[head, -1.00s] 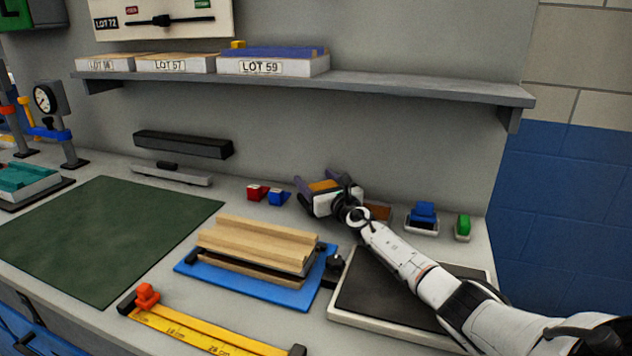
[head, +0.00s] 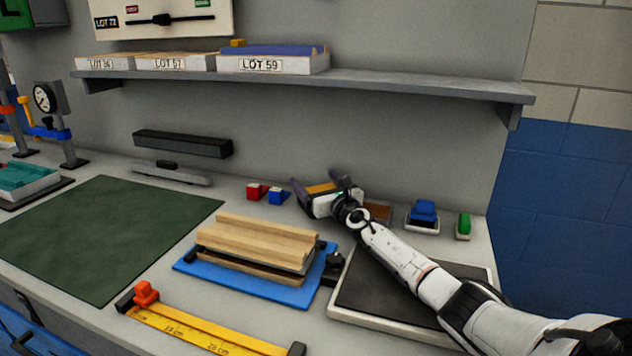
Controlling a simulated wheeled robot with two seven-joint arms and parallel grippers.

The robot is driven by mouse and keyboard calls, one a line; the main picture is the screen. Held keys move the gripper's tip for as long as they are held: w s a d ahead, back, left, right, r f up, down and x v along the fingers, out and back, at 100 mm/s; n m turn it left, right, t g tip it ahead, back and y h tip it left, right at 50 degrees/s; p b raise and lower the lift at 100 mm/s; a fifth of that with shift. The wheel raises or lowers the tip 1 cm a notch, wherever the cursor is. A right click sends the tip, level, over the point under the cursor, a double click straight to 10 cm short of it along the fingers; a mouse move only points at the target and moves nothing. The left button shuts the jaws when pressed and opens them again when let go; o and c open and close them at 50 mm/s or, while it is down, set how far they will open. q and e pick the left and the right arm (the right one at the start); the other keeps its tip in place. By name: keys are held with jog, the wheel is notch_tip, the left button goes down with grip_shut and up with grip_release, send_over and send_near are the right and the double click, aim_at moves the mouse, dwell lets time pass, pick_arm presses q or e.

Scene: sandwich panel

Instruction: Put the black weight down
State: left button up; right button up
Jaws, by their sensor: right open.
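My left gripper is out of view.
A wooden layered panel (head: 258,240) lies on the blue board. A dark-topped tray (head: 370,290) lies under my right arm. A shelf (head: 400,86) overhangs the back. The green mat (head: 100,235) is clear.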

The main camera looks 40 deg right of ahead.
aim_at(326, 187)
jog(key=shift+a+p, duration=0.1)
jog(key=shift+p, duration=0.2)
jog(key=shift+r+p, duration=0.45)
jog(key=shift+p, duration=0.05)
jog(key=p+v, duration=0.3)
jog(key=v, duration=0.3)
jog(key=shift+p, duration=0.3)
jog(key=shift+s+a, duration=0.1)
jog(key=shift+s, duration=0.6)
